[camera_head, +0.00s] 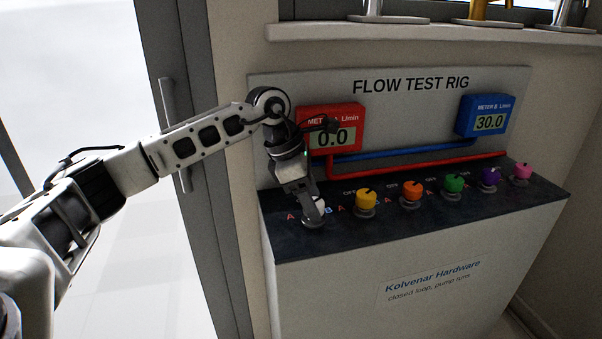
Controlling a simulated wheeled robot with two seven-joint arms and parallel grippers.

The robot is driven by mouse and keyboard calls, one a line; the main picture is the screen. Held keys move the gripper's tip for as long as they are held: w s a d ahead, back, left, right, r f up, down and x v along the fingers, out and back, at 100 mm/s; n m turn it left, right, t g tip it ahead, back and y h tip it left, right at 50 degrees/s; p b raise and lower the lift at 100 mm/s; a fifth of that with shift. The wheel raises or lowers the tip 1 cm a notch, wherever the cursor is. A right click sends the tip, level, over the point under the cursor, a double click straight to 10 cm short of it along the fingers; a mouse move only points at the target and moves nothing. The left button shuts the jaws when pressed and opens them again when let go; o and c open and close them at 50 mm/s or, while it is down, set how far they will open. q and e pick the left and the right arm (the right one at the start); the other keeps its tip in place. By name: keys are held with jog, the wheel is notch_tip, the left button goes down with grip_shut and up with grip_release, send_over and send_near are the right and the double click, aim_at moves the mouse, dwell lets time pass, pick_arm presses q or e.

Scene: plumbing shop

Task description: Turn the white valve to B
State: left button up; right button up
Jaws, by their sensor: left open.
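The white valve (320,206) is the leftmost knob on the dark top of the flow test rig. A red letter A shows to its left and a blue B to its right. My left gripper (312,207) points down at the white valve and covers much of it, with its open fingers at the knob. I cannot tell whether the fingers touch it, and the knob's pointer is hidden. The red meter A (345,137) reads 0.0 and the blue meter B (489,122) reads 30.0. My right gripper is not in view.
Yellow (366,199), orange (411,191), green (454,183), purple (489,177) and pink (521,172) valves stand in a row to the right. Red and blue pipes run along the back panel (420,105). A shelf (400,33) is above, and a door handle (172,120) is at left.

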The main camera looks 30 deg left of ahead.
pick_arm(q)
jog(key=v, duration=1.5)
jog(key=shift+r, duration=0.3)
jog(key=shift+f, duration=0.1)
